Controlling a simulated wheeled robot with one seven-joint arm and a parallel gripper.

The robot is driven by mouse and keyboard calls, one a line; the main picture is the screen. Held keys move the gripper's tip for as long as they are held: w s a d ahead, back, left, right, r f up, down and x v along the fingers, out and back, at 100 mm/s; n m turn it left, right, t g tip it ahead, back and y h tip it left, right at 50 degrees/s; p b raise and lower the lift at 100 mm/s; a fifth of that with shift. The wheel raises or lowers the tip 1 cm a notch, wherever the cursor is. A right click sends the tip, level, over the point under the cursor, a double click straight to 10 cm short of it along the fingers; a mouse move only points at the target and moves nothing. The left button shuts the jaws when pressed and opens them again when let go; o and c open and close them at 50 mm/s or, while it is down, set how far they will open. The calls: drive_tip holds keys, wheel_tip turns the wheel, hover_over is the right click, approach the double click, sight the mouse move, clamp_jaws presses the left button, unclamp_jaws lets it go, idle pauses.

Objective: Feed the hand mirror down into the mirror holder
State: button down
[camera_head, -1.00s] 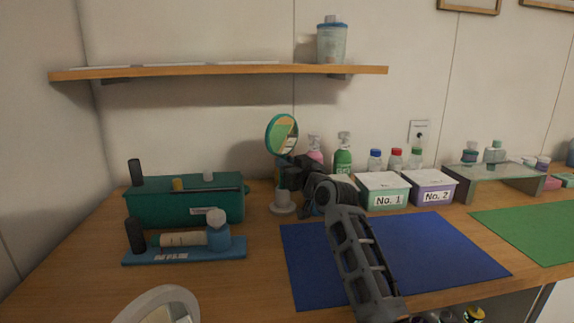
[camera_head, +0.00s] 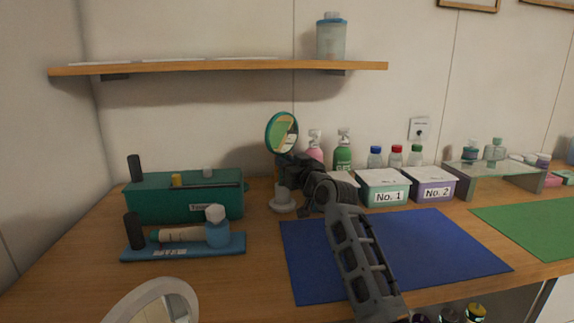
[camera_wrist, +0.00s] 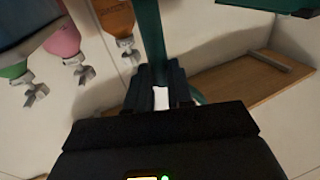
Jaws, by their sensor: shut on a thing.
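The hand mirror (camera_head: 282,133) is upright, with a round teal rim and its glass facing right of me. My gripper (camera_head: 284,167) is shut on its teal handle, just below the round head. In the wrist view the handle (camera_wrist: 150,40) runs between the fingers of my gripper (camera_wrist: 160,92). The mirror holder (camera_head: 282,206), a pale round base with a short upright post, stands on the table right below my gripper. My gripper and wrist hide the lower handle, so I cannot tell whether its end is inside the post.
A teal box (camera_head: 185,205) and a blue tray (camera_head: 190,252) stand to the left. Pump bottles (camera_head: 343,155) and the labelled boxes No. 1 (camera_head: 383,188) and No. 2 (camera_head: 432,185) stand to the right. A wall shelf (camera_head: 220,69) hangs above. The blue mat (camera_head: 440,250) is clear beside my arm.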

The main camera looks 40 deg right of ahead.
sight(284, 136)
wheel_tip(284, 136, down, 2)
drive_tip(key=shift+s, duration=0.1)
drive_tip(key=shift+r, duration=0.1)
drive_tip(key=shift+w+r+p, duration=0.2)
drive_tip(key=shift+r+p, duration=2.6)
drive_tip(key=shift+r, duration=1.5)
drive_tip(key=shift+s+f, duration=0.1)
